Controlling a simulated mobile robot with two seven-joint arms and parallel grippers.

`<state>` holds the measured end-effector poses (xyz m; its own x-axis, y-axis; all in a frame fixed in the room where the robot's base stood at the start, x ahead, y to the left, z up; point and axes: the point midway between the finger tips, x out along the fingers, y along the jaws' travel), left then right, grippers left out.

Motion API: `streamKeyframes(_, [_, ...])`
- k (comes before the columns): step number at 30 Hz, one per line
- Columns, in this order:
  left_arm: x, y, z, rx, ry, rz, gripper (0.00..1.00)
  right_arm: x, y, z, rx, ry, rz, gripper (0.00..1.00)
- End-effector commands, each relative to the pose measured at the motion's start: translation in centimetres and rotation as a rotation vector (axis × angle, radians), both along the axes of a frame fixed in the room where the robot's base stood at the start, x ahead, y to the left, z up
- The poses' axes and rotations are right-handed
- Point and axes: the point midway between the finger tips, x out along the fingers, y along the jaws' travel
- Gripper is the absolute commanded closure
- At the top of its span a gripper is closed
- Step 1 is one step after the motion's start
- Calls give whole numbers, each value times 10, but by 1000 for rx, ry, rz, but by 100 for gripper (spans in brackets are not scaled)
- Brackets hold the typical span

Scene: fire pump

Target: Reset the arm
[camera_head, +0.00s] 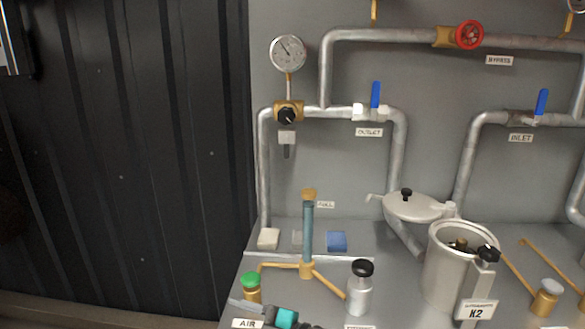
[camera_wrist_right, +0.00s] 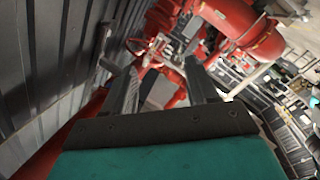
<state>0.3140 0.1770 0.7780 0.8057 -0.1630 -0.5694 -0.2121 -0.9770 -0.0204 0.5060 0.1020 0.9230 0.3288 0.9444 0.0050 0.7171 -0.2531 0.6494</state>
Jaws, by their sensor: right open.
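My right gripper (camera_wrist_right: 160,82) shows in the right wrist view. Its two grey fingers stand apart, with nothing seen between them. They rise from a dark plate on a teal body. Red pipes and a red handwheel (camera_wrist_right: 137,46) show beyond the fingers, apart from them. My left gripper is in neither view. In the head view, a teal and grey item (camera_head: 286,318) lies at the bottom edge, partly cut off; I cannot tell what it is.
A grey panel holds pipes, a pressure gauge (camera_head: 287,53), the outlet valve (camera_head: 375,95) and the inlet valve (camera_head: 541,102). A dark ribbed wall (camera_head: 120,150) stands at left.

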Motion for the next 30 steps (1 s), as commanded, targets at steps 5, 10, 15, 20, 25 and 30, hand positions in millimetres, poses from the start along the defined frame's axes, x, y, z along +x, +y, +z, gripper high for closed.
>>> streamKeyframes(5, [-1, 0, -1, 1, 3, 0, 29, -13, -48, -16, 195, 164, -322, 42])
streamKeyframes(10, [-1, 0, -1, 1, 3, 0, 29, -34, -116, -51, 266, 357, -630, 42])
streamKeyframes(15, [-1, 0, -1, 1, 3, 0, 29, -82, -189, -95, 252, 579, -901, 42])
streamKeyframes(20, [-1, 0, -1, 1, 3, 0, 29, -138, -243, -127, 191, 771, -1072, 42])
streamKeyframes(25, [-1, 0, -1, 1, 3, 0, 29, -180, -272, -142, 136, 897, -1151, 42])
streamKeyframes(30, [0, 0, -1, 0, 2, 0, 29, -191, -280, -145, 118, 932, -1170, 42])
